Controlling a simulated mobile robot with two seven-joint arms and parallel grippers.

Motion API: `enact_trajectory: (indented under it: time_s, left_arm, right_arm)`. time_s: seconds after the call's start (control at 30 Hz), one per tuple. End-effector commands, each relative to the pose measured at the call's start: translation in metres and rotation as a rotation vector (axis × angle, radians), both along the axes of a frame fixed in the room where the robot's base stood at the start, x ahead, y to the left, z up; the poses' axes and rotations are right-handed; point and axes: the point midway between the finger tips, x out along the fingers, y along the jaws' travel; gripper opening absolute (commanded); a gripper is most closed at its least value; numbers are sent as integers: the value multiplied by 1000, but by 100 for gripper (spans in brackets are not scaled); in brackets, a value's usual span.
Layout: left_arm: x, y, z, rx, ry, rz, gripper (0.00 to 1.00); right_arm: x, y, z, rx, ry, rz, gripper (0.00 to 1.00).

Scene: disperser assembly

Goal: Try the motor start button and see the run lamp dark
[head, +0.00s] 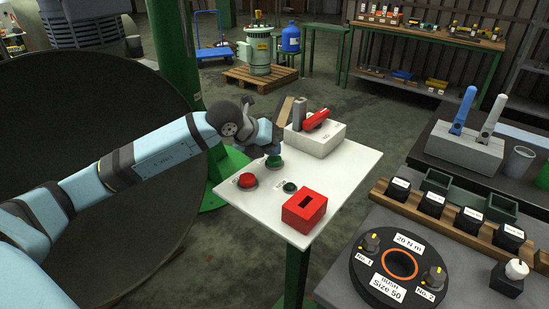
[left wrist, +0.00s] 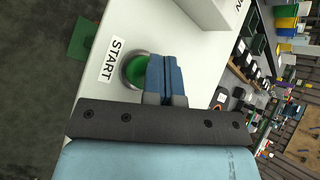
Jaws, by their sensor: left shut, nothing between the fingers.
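The green start button (head: 273,162) is on the white panel top (head: 340,172). In the left wrist view the green button (left wrist: 137,72) has a metal ring and a START label (left wrist: 112,60). My left gripper (head: 277,148) is shut and empty, its fingers pointing down at the button. In the left wrist view the blue fingertips (left wrist: 163,60) overlap the button's right edge; I cannot tell whether they touch it. A small dark green lamp (head: 290,187), its label too small to read, sits nearer the front and looks unlit. My right gripper is not in view.
A red mushroom button (head: 247,180) and a red slotted box (head: 304,209) stand on the same panel. A grey box (head: 318,139) with a red handle (head: 316,119) is just behind the gripper. A bench with a round black fixture (head: 357,277) is at right.

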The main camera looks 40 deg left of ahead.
Motion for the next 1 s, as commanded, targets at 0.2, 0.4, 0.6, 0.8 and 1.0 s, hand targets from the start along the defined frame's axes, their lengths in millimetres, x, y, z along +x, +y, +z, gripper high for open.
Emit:
enact_trajectory:
  time_s: [0.2,0.4,0.6,0.8,1.0]
  left_arm:
    - [0,0,-4,0,1,-1,0]
    - [0,0,-7,0,2,-1,0]
    - [0,0,-9,0,2,0,0]
    - [0,0,-12,0,2,0,0]
    - [0,0,-13,0,3,0,0]
  right_arm:
    - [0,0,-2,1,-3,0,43]
    - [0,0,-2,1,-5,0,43]
    - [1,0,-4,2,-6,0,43]
    - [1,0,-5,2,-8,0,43]
    - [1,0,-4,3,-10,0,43]
